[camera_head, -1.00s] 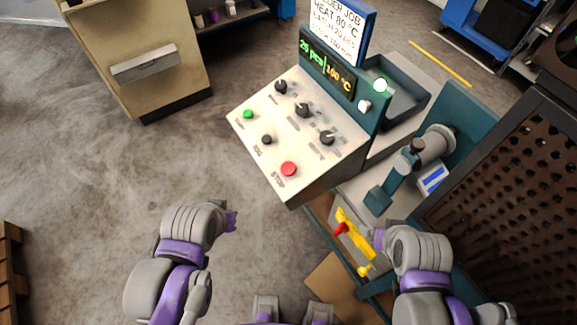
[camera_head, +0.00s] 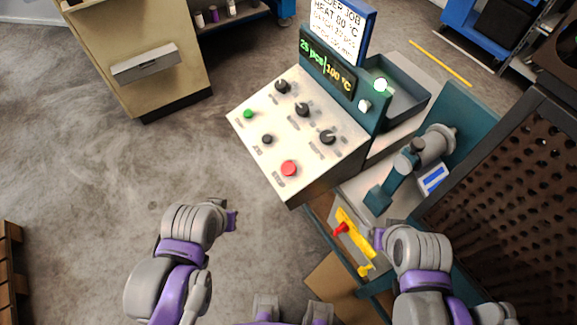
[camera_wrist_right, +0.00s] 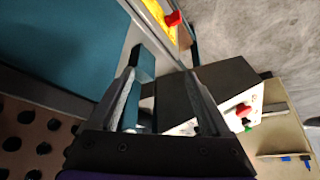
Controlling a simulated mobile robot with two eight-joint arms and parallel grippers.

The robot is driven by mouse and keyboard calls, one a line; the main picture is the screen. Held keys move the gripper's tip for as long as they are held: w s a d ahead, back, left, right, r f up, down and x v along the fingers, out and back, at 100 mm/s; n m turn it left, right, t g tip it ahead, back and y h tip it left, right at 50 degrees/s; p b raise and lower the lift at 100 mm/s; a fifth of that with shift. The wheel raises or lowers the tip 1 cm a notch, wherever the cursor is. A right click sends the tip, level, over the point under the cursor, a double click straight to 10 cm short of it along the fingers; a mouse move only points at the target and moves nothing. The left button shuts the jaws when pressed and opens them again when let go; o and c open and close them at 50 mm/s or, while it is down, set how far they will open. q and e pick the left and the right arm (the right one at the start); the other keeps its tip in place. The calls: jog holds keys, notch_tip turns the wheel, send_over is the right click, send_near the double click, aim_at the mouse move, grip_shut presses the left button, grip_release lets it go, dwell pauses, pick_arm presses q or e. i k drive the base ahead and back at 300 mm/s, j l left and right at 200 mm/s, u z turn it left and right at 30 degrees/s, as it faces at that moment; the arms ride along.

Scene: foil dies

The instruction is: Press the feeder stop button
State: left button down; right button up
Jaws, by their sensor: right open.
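The red stop button (camera_head: 288,168) sits at the lower front of the sloped cream control panel (camera_head: 250,150), above a printed STOP label. It also shows in the right wrist view (camera_wrist_right: 243,111), beyond my right gripper. My right gripper (camera_wrist_right: 172,75) is open and empty in that view, its two fingers apart. In the head view my right arm stands at the lower right, and its fingers are mostly hidden. My left gripper (camera_head: 232,221) is at the lower left, away from the panel, too small to tell open from shut.
The panel also has a green button (camera_head: 248,114) and several black knobs (camera_head: 327,137). A display (camera_head: 327,65) reads 25 pcs and 100 °C. A yellow bracket with a red knob (camera_head: 341,229) is near my right arm. A perforated dark guard (camera_head: 510,190) stands at right. Open floor lies left.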

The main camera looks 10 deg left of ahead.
aim_at(287, 168)
jog(key=k+l+u, duration=0.2)
jog(key=u, duration=0.15)
jog(key=k+l+u, duration=0.2)
jog(key=u, duration=0.15)
jog(key=l, duration=0.1)
